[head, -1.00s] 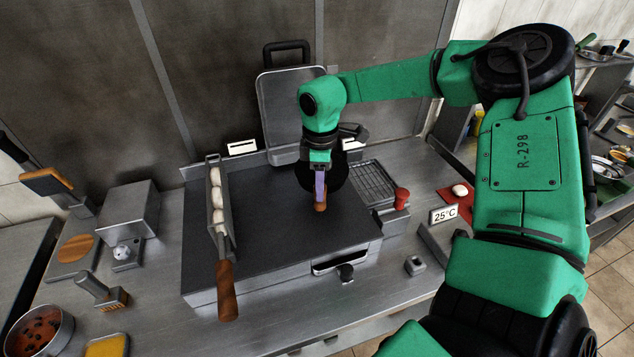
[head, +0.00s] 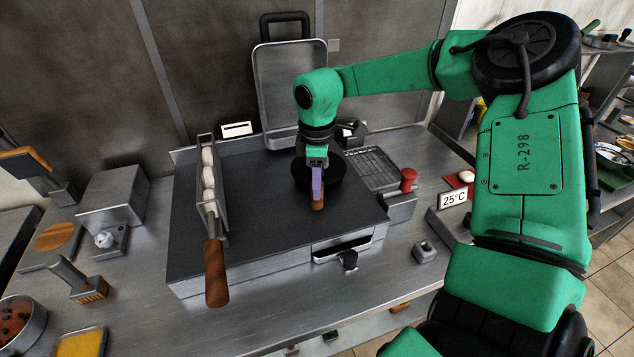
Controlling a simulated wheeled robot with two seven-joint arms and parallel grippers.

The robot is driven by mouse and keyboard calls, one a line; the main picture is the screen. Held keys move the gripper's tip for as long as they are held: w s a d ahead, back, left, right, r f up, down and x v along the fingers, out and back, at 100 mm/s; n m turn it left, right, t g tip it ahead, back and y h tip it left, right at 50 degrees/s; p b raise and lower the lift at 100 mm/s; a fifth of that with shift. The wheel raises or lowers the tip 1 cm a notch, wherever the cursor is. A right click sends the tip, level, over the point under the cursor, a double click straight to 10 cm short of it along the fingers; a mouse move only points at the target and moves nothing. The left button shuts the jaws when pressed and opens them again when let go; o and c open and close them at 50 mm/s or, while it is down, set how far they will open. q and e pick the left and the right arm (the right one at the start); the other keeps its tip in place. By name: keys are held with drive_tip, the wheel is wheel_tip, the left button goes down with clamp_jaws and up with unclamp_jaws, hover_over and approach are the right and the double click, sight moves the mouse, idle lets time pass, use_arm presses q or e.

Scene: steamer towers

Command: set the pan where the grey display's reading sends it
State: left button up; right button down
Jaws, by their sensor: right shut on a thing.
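The black round pan (head: 338,180) is over the rear right part of the dark griddle plate (head: 258,238), with its wooden handle (head: 317,202) pointing to the front. My right gripper (head: 317,190) is shut on the handle, and its wrist hides part of the pan. The pan looks about level; I cannot tell whether it touches the plate. The grey display (head: 454,200) to the right of the griddle reads 25°C. My left gripper is not in view.
A long narrow holder (head: 221,222) with white round pieces and a wooden handle lies on the griddle's left. A wire rack (head: 371,167) and a red knob (head: 408,180) stand to the right. A raised metal lid (head: 283,75) is behind. The front middle of the griddle is clear.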

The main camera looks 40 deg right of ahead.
drive_tip(key=shift+f+b, duration=0.35)
drive_tip(key=shift+b, duration=0.15)
idle(0.4)
drive_tip(key=c, duration=0.8)
unclamp_jaws()
drive_tip(key=shift+o, duration=0.2)
drive_tip(key=shift+s+a+b, duration=0.15)
drive_tip(key=shift+s+b, duration=0.05)
drive_tip(key=shift+b, duration=0.2)
drive_tip(key=shift+w+d+r+p, duration=0.15)
drive_tip(key=shift+r+p, duration=0.4)
drive_tip(key=shift+r, duration=0.6)
drive_tip(key=shift+w+d+r+p, duration=0.2)
drive_tip(key=shift+r+p, duration=0.35)
drive_tip(key=shift+r, duration=0.6)
drive_tip(key=shift+w+d+r+p, duration=0.15)
drive_tip(key=shift+r+p, duration=0.4)
drive_tip(key=shift+r, duration=0.6)
drive_tip(key=o, duration=0.6)
drive_tip(key=shift+c, duration=0.2)
